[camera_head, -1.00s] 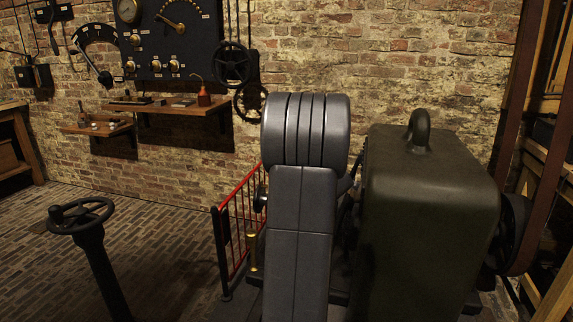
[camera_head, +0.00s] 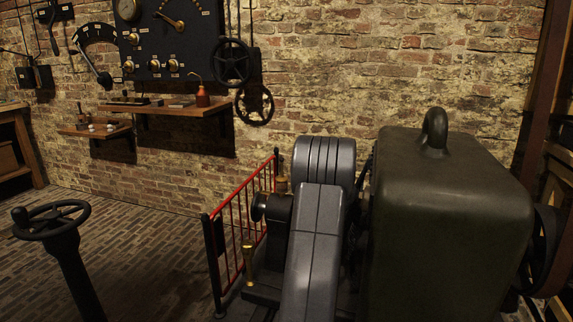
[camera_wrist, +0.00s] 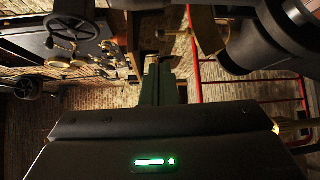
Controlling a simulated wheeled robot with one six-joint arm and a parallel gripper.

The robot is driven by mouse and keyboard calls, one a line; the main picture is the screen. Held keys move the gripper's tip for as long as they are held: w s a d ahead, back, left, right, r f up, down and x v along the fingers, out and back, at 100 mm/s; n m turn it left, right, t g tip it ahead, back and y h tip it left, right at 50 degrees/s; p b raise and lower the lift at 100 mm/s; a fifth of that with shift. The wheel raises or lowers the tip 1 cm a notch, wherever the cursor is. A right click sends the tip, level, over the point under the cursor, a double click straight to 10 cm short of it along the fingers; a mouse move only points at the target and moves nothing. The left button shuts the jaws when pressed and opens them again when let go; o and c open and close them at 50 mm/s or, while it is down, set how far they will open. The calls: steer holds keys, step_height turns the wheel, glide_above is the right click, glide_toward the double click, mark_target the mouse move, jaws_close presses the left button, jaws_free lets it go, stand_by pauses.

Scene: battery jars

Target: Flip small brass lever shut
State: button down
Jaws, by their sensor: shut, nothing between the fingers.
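My gripper (camera_wrist: 157,68) points away from the wrist camera, its two dark green fingers together with nothing between them. A brass fitting (camera_wrist: 207,35) shows just beyond and to the right of the fingertips in the wrist view, apart from them. I cannot make out for certain which part is the small brass lever, or how it is set. In the head view a small brass cup (camera_head: 281,185) sits on the dark machine beside my grey arm, and an upright brass piece (camera_head: 248,262) stands lower left. My gripper is hidden behind my arm there.
A dark green casing (camera_head: 445,215) with a ring on top stands close on the right. A red railing (camera_head: 236,228) borders the machine on the left. A black handwheel (camera_head: 50,219) stands on the left floor. A wall shelf (camera_head: 168,109) holds small items.

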steer(key=b, duration=0.3)
glide_toward(282, 160)
steer(key=x, duration=0.5)
steer(key=shift+x, duration=0.85)
steer(key=shift+w+r+p, duration=0.1)
steer(key=shift+p, duration=0.45)
